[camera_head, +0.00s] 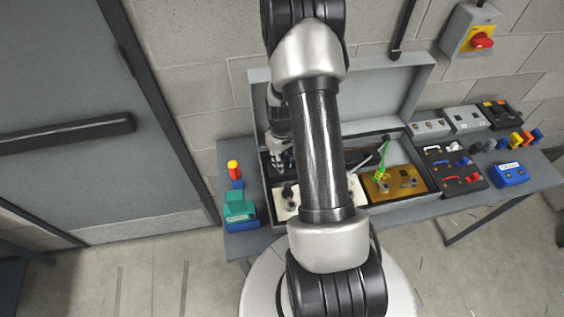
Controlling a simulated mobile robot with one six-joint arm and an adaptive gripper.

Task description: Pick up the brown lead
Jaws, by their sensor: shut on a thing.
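An open grey case (418,152) stands on the table with its lid raised against the wall. My gripper (283,163) is low over the case's left part, partly behind my own arm. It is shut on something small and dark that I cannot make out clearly. I cannot pick out the brown lead with certainty; my arm hides the middle of the case. A green lead (382,160) rises from a gold panel (408,190) in the case's right part. A cream panel (283,206) lies at the front left of the case.
A teal device (239,210) and a red, yellow and blue stack (235,173) stand left of the case. To the right are a dark board with switches (455,170), a blue box (510,175) and grey boxes (430,128). A red rotary switch (481,41) is on the wall.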

